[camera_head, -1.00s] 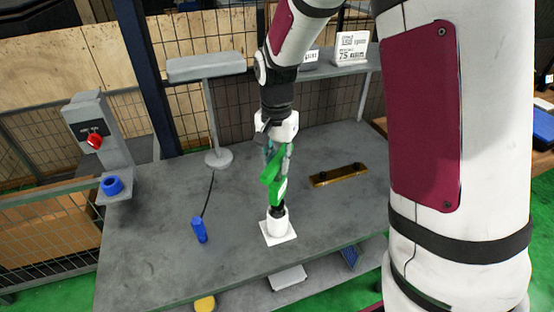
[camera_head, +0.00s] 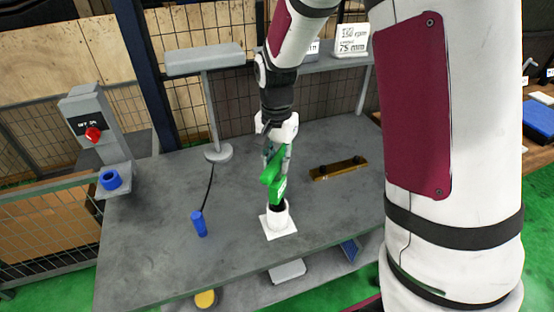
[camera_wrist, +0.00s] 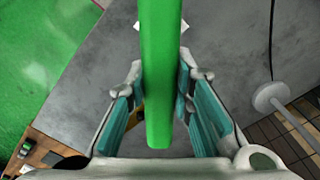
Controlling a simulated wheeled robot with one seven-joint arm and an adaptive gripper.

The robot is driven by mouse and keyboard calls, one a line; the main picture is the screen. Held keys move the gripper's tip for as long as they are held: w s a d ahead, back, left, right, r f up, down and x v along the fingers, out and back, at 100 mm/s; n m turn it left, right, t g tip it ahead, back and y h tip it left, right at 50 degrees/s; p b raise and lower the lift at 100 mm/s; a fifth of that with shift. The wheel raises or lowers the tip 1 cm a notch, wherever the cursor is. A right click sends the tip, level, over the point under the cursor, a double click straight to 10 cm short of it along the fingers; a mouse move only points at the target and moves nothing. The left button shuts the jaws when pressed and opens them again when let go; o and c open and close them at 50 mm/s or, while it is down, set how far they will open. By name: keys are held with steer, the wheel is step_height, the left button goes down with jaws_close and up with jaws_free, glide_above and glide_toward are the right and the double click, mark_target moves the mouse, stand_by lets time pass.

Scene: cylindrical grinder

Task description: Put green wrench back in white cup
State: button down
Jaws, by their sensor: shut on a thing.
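My gripper (camera_head: 275,160) is shut on the upper part of the green wrench (camera_head: 274,180), which hangs roughly upright. In the wrist view the wrench (camera_wrist: 160,75) runs between the two teal-padded fingers of my gripper (camera_wrist: 160,105). The white cup (camera_head: 280,218) stands upright on a white square base on the grey table, directly below the wrench. The dark lower end of the wrench is at the cup's mouth. I cannot tell how far it is inside. In the wrist view the wrench hides the cup.
On the grey table (camera_head: 150,240), a blue cylinder (camera_head: 199,224) with a black cord stands to the left. A brass-coloured bar (camera_head: 338,168) lies to the right. A grey stand (camera_head: 218,152) is behind. A control box with a red switch (camera_head: 93,134) is at far left.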

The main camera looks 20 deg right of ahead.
steer(key=shift+f, duration=1.4)
steer(key=c, duration=1.3)
jaws_free()
step_height(320, 180, up, 12)
steer(key=s+r+n+t+b, duration=0.1)
steer(key=s+r+n+t, duration=0.1)
steer(key=s, duration=0.4)
steer(key=s+r+n+t+b, duration=0.1)
steer(key=s+r+n+t, duration=0.1)
steer(key=s, duration=0.4)
steer(key=s+r+n+t+b, duration=0.1)
steer(key=s+r+n, duration=0.3)
steer(key=s+n, duration=0.1)
steer(key=shift+s+r+t, duration=0.25)
steer(key=shift+s+t, duration=0.15)
steer(key=shift+s, duration=0.1)
